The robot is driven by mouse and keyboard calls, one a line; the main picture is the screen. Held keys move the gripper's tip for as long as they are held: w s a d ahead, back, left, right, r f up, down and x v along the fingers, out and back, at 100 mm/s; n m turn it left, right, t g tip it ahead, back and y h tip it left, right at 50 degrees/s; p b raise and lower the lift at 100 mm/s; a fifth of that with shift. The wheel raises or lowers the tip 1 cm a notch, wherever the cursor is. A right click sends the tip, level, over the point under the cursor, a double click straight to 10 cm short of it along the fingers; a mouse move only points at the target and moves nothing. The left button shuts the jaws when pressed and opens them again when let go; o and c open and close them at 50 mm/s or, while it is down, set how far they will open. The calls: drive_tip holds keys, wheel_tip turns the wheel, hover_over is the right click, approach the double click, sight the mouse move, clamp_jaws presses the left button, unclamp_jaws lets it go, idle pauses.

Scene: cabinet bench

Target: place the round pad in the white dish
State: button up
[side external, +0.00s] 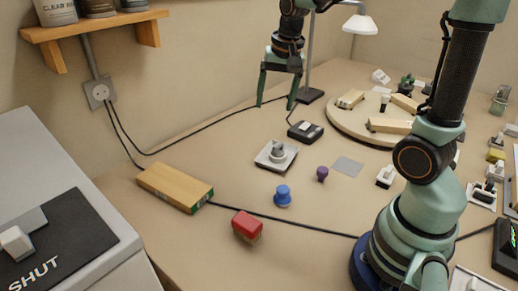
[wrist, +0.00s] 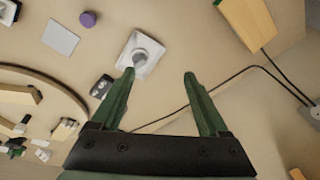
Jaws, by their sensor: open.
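The white dish (side external: 262,159) is square and sits on the bench in the middle of the side view. A grey round piece with a raised top (side external: 278,152), which looks like the round pad, rests in it. In the wrist view the dish (wrist: 128,45) and the grey piece (wrist: 150,50) show just beyond the left fingertip. My gripper (side external: 275,106) is open and empty, raised well above the bench and apart from the dish. Its two fingers (wrist: 159,74) stand wide apart in the wrist view.
A blue knob-shaped piece (side external: 283,196), a purple piece (side external: 322,173) and a flat grey square (side external: 348,166) lie nearby. A red block (side external: 246,226) and a wooden box (side external: 175,187) are in front and left. A dark device (side external: 305,132) and round board (side external: 345,128) stand behind. Cables cross the bench.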

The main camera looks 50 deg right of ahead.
drive_tip(key=s+a+r+n+t, duration=0.2)
drive_tip(key=s+a+n+t, duration=0.1)
drive_tip(key=s+a+n, duration=0.5)
drive_tip(key=shift+s+n+y, duration=0.3)
drive_tip(key=shift+s+n, duration=0.25)
drive_tip(key=shift+n, duration=0.35)
